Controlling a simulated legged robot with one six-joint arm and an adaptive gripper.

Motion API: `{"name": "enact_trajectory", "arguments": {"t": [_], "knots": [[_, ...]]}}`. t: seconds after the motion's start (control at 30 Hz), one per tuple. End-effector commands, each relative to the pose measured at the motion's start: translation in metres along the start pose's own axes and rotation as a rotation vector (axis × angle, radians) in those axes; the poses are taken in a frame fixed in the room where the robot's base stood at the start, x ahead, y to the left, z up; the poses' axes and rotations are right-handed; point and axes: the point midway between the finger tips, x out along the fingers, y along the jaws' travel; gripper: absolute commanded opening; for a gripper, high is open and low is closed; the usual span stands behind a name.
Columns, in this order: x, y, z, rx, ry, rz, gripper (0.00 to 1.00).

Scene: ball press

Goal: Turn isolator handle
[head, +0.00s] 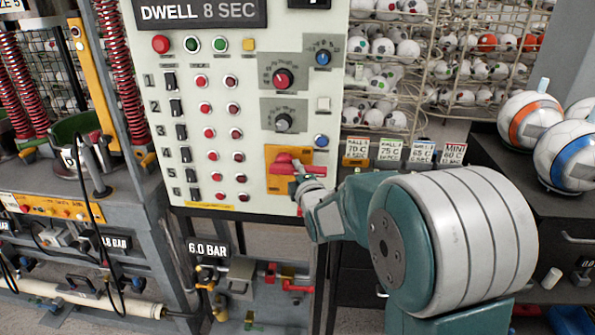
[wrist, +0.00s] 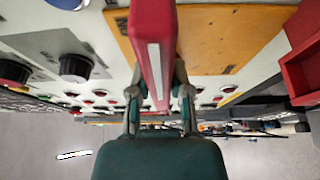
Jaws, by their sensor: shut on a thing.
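The red isolator handle (head: 284,164) sits on a yellow-orange plate (head: 277,184) at the lower right of the pale control panel. In the head view it lies roughly level, pointing right. My gripper (head: 301,183) is at its right end. In the wrist view the handle (wrist: 152,50) is a red bar with a white stripe, and it runs between the two fingers of my gripper (wrist: 160,92). The fingers are shut on it, one on each side. The handle's pivot is hidden in the wrist view.
Black knobs (head: 283,122) and a blue button (head: 321,140) sit on the panel (head: 240,100) close to the handle. Racks of balls (head: 390,60) stand behind on the right. A press frame (head: 80,200) stands left. Red valve handles (head: 296,286) are below.

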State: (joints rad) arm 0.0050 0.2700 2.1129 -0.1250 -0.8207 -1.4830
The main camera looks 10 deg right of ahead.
Motion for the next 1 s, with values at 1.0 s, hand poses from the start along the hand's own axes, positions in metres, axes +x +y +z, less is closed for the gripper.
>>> {"name": "enact_trajectory", "arguments": {"t": [1.0], "knots": [[0.003,-0.038,-0.003,0.678,-0.021,0.268,0.00]]}}
